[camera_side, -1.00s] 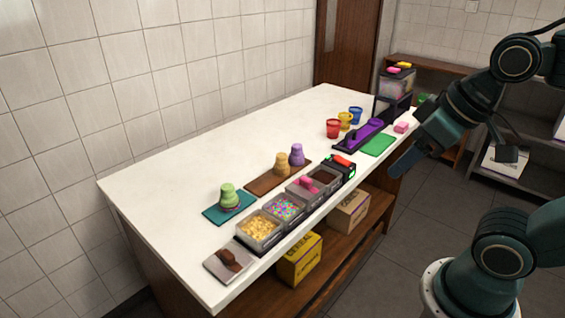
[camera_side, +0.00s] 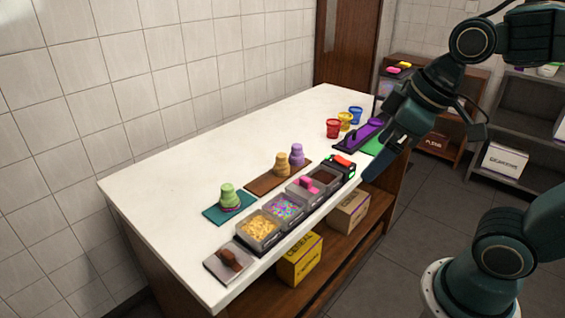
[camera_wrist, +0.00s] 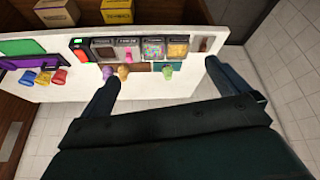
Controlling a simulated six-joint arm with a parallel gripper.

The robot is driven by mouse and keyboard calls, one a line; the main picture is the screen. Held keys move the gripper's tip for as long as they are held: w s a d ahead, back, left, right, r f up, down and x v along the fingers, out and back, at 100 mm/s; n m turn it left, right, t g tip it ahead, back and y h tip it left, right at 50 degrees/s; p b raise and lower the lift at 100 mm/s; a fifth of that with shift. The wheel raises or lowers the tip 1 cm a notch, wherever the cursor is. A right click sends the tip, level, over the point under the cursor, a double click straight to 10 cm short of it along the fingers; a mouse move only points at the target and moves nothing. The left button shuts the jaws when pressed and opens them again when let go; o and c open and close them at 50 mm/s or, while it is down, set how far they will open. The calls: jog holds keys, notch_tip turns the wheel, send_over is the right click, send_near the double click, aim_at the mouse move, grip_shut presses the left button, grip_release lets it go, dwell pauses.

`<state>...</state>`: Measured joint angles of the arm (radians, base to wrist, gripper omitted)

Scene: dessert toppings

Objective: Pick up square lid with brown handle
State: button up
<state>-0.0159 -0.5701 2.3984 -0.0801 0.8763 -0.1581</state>
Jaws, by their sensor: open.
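The square lid with a brown handle (camera_side: 216,262) lies flat on the counter at its near left end, beside the row of topping containers. It also shows in the wrist view (camera_wrist: 210,40), near the counter's right end. My gripper (camera_side: 372,174) is open and empty. It hangs by the counter's right front edge, well away from the lid. In the wrist view both fingers of my gripper (camera_wrist: 161,75) are spread apart with nothing between them.
Beside the lid stand a yellow-topping container (camera_side: 258,231), a colourful-sprinkles container (camera_side: 285,208) and one with a pink-handled lid (camera_side: 304,188). Green (camera_side: 229,197), tan and purple stacks stand behind. Coloured cups (camera_side: 333,129) and a purple scoop (camera_side: 364,134) are farther right. The rear counter is clear.

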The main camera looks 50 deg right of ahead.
jog(key=w+a+f+n+g+y, duration=0.1)
jog(key=w+a+f+n, duration=0.1)
jog(key=w+a+n, duration=0.3)
jog(key=w+a+f+n+g+y, duration=0.1)
jog(key=w+n, duration=0.2)
jog(key=w, duration=0.4)
jog(key=n+g+y, duration=0.2)
jog(key=n+g, duration=0.1)
jog(key=n, duration=0.4)
send_near(227, 253)
jog(key=shift+v, duration=1.75)
jog(key=shift+a, duration=0.15)
jog(key=shift+x, duration=4.2)
jog(key=shift+f, duration=0.1)
jog(key=shift+x, duration=2.55)
jog(key=c, duration=1)
